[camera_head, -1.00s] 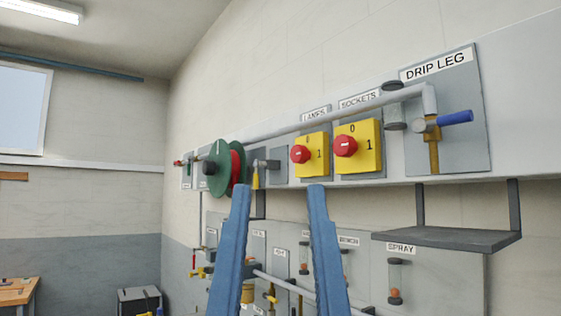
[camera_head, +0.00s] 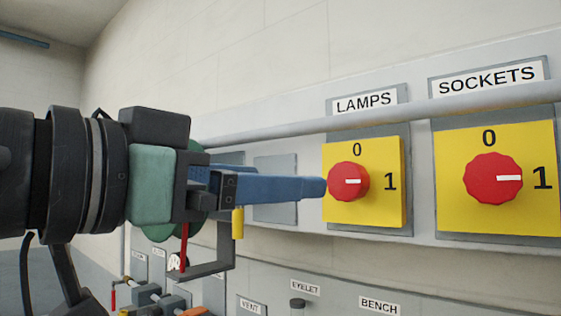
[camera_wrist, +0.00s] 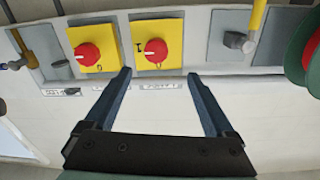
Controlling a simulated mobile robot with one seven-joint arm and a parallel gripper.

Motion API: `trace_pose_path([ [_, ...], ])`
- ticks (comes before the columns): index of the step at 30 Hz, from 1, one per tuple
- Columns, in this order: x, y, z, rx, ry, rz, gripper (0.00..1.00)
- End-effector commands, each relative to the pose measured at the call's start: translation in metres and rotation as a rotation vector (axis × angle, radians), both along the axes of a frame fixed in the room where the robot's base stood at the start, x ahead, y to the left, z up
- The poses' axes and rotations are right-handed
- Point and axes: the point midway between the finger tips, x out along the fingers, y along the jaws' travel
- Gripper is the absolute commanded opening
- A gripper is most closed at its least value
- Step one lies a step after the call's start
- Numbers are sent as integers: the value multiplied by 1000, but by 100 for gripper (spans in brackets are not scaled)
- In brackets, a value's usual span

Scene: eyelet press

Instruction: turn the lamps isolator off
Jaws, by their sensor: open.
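The lamps isolator (camera_head: 363,210) is a yellow box with a red round knob (camera_head: 348,181) under a LAMPS label. The knob's white mark points right, toward the 1. My gripper (camera_head: 318,188) comes in from the left, its blue fingertips right by the knob's left edge; I cannot tell whether they touch it. In the wrist view the picture is upside down, and my gripper (camera_wrist: 159,73) is open and empty, with the lamps knob (camera_wrist: 156,50) ahead between its fingertips.
The sockets isolator (camera_head: 462,217), a like yellow box with its knob at 1, sits just right. A grey pipe (camera_head: 420,108) runs above both boxes. A green reel (camera_wrist: 314,60) shows at the wrist view's right edge. A lower panel carries EYELET and BENCH labels.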

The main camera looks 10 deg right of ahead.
Motion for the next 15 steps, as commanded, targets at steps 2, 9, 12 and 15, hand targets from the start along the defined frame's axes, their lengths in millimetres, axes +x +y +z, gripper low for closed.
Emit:
trace_pose_path([
  [2, 0, -5, 3, 9, 2, -17, 89],
  [9, 22, -39, 5, 10, 5, -20, 89],
  [12, 35, -56, 6, 10, 5, -20, 89],
  [15, 47, -73, 6, 9, 5, -19, 89],
])
